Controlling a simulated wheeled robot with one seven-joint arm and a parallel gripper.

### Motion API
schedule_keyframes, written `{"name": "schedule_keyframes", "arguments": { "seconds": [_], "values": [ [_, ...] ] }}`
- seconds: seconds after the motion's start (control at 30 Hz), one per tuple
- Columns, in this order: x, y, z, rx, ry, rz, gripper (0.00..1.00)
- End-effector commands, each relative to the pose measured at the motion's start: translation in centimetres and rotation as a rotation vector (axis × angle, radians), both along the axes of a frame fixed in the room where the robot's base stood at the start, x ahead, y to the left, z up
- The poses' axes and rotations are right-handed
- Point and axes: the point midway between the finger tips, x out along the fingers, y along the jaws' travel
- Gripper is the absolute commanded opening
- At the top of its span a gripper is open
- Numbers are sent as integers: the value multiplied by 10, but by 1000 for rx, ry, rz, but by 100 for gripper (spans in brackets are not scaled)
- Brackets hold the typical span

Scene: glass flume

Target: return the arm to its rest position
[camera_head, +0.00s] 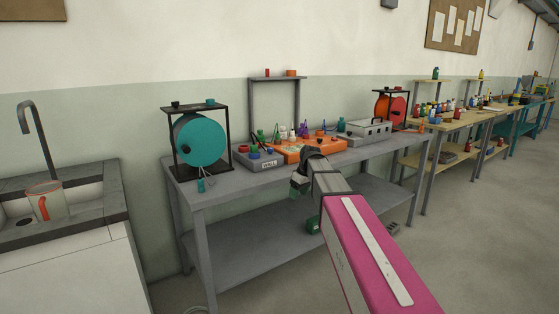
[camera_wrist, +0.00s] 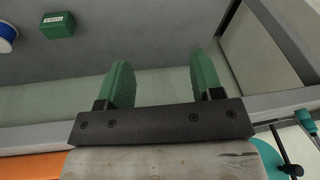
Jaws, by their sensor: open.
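My arm (camera_head: 375,255), with a pink link, reaches from the lower right of the head view toward the front of the grey workbench (camera_head: 230,187). My gripper (camera_head: 302,187) is at the bench's front edge in that view, partly hidden by my wrist. In the wrist view my gripper (camera_wrist: 160,85) shows two green fingers spread wide apart. Nothing is between them. A grey surface and a pale strip lie beyond the fingers.
On the bench stand a teal reel (camera_head: 201,140), an orange unit (camera_head: 310,150) and a grey box (camera_head: 367,131). A sink counter (camera_head: 95,208) is at left. A green box (camera_wrist: 58,25) lies beyond the fingers. Floor at right (camera_head: 470,250) is clear.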

Motion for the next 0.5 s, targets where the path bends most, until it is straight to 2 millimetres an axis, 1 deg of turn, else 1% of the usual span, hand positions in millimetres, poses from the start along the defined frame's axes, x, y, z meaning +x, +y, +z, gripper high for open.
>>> {"name": "schedule_keyframes", "arguments": {
  "seconds": [0.03, 0.1, 0.17, 0.2, 0.27, 0.4, 0.5],
  "values": [
    [-23, -10, -23, -14, 20, -57, 60],
    [-42, -21, -49, -31, 40, -137, 60],
    [-60, -31, -70, -47, 56, -204, 60],
    [-72, -38, -84, -58, 68, -249, 60],
    [-91, -47, -104, -74, 82, -316, 60],
    [-136, -68, -145, -111, 112, -467, 60],
    [-170, -82, -170, -137, 128, -572, 60]
  ]
}}
